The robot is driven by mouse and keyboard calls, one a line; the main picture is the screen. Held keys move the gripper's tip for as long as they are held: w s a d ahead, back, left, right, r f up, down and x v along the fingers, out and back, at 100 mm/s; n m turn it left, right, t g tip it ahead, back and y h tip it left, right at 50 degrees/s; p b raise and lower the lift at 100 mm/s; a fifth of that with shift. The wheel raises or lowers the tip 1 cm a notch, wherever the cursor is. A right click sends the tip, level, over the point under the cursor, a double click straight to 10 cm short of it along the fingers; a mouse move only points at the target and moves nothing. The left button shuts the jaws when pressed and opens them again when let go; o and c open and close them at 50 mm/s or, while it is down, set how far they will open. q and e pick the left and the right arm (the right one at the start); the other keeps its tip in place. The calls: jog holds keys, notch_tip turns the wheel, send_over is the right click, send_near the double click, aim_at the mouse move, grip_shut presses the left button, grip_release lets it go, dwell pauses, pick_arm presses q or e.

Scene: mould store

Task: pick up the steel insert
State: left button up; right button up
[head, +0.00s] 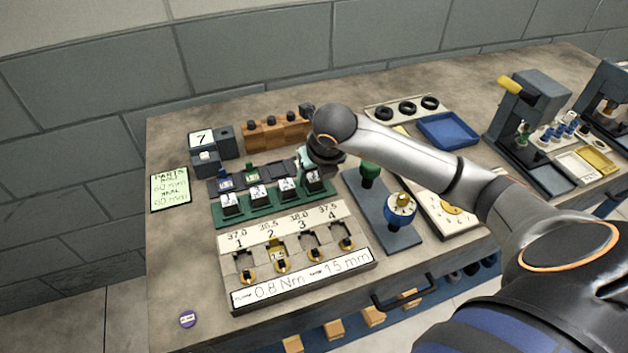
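Several small dark blocks with pale marked tops stand in a row on a green rack (245,214), including a left-end block (231,204) and a right-end block (314,181). I cannot tell for sure which piece is the steel insert. My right gripper (308,162) is at the right end of this row, just behind and above the right-end block. The wrist hides most of its fingers, so its opening and anything between them cannot be made out. My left gripper is not in view.
A numbered four-slot fixture (300,262) stands in front of the rack. A blue-grey plate (383,215) with knobs is at its right. Wooden blocks (277,132) and a blue tray (448,130) lie behind.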

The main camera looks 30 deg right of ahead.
aim_at(315, 178)
grip_shut()
jog(key=shift+w+r, duration=0.1)
jog(key=shift+r, duration=0.1)
dwell(0.6)
jog(key=shift+r, duration=0.35)
notch_tip(315, 178, up, 2)
jog(key=shift+r+b, duration=0.25)
jog(key=shift+b, duration=0.2)
jog(key=s+a+r+p, duration=0.2)
jog(key=s+a+r, duration=0.2)
jog(key=s+r, duration=0.8)
jog(key=shift+s+r, duration=0.25)
jog(key=shift+s, duration=0.55)
